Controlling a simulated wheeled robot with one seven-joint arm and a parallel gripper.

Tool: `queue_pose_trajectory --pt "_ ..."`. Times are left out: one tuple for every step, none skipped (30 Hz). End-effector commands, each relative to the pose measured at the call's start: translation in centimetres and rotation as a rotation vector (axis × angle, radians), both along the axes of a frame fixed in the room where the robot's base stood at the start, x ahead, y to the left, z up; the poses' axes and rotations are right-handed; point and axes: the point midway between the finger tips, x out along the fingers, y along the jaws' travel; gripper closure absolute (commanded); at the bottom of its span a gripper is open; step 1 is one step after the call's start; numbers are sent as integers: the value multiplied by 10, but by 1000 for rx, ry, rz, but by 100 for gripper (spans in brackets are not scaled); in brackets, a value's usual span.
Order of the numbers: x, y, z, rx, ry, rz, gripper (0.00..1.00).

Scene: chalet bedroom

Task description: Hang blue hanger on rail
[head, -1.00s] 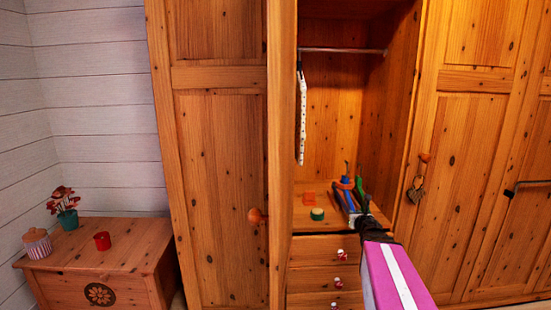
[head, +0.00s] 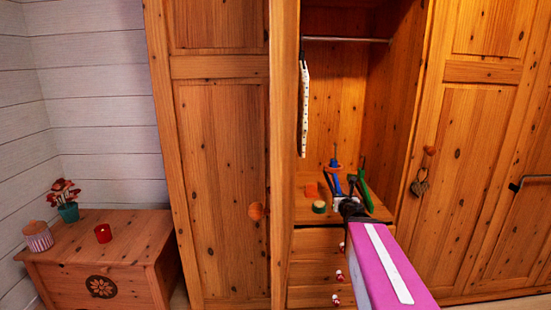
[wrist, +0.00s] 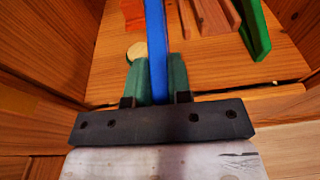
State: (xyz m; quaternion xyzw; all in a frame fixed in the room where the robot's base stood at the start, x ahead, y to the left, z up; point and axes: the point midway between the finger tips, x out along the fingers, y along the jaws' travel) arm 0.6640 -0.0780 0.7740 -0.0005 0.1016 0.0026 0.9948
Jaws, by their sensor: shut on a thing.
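The blue hanger (wrist: 156,35) shows in the wrist view as a narrow blue strip between the green finger pads of my gripper (wrist: 159,82). My gripper is shut on it; the rest of the hanger runs out of that view. In the head view my gripper (head: 350,200) is low in the open wardrobe, partly hidden by my arm, and blue parts (head: 338,186) show beside it. The metal rail (head: 345,40) crosses the top of the compartment, well above the gripper. A pale, dotted hanger (head: 304,112) hangs from its left end, seen edge-on.
A green hanger (head: 364,186) stands close right of my gripper. The open door (head: 285,150) borders the left side. The middle of the rail is clear.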

Motion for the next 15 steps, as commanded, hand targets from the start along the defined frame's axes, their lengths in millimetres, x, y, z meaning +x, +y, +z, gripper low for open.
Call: queue_pose_trajectory --pt "-3 5 4 0 -3 -1 100" --pt "-4 6 5 1 -4 -2 100" --pt "-4 7 6 0 -5 -4 100" --pt "-5 8 7 0 -5 -5 100" --pt "-5 8 7 1 -6 -6 100" --pt "-4 8 7 1 -6 -6 100" --pt "-4 8 7 1 -6 -6 100" --pt "-4 8 7 1 -6 -6 100" --pt "-4 8 7 1 -6 -6 100" --pt "-4 8 7 1 -6 -6 100" --pt "-4 8 7 1 -6 -6 100" --pt "-4 8 7 1 -5 -6 100" --pt "-4 8 7 1 -6 -6 100" --pt "-4 8 7 1 -6 -6 100" --pt "-4 9 7 1 -7 -5 100"
